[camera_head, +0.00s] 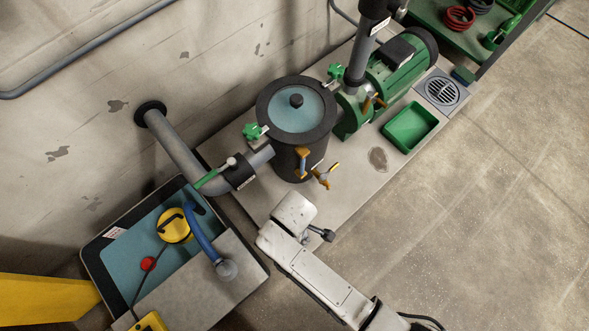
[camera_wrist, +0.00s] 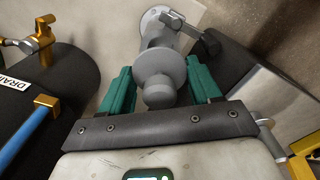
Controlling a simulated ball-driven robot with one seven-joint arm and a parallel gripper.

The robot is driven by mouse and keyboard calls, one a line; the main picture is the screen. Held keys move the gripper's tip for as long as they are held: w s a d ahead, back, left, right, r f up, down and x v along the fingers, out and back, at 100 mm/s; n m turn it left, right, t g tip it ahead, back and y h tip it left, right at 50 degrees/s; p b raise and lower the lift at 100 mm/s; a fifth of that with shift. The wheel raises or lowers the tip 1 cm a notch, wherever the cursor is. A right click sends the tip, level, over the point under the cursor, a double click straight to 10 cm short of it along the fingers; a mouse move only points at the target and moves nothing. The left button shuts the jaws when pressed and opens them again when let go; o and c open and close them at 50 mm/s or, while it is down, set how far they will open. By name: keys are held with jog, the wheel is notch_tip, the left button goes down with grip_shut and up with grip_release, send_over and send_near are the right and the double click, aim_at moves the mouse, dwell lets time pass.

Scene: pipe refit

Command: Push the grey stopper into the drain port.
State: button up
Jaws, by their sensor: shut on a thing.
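The grey stopper (camera_wrist: 158,92) shows in the middle of the wrist view, with a rounded knob toward me and a wider collar beyond. My gripper (camera_wrist: 161,76) has its green fingers shut on it, one on each side. In the head view my white arm end covers the gripper and stopper, beside the black strainer pot (camera_head: 288,158).
In the wrist view, a brass valve (camera_wrist: 42,38) and the pot's DRAIN label (camera_wrist: 14,85) are close at left. The head view shows a teal-lined sump (camera_head: 110,238) at left, a green pump (camera_head: 385,75), a green tray (camera_head: 409,127) and open floor at right.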

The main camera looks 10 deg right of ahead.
jog(key=shift+f+b, duration=2.45)
jog(key=shift+b, duration=0.05)
jog(key=shift+s+f+p, duration=0.1)
jog(key=shift+p, duration=0.6)
jog(key=shift+a+r+p, duration=0.1)
jog(key=shift+r+p, duration=0.15)
jog(key=shift+p, duration=0.05)
jog(key=shift+r+p, duration=0.35)
jog(key=shift+p, duration=0.05)
jog(key=shift+r+p, duration=0.35)
jog(key=shift+p, duration=0.3)
jog(key=shift+f+b, duration=0.55)
jog(key=shift+f, duration=0.35)
dwell(0.6)
jog(key=shift+r+p, duration=0.85)
jog(key=shift+p, duration=0.45)
dwell(0.7)
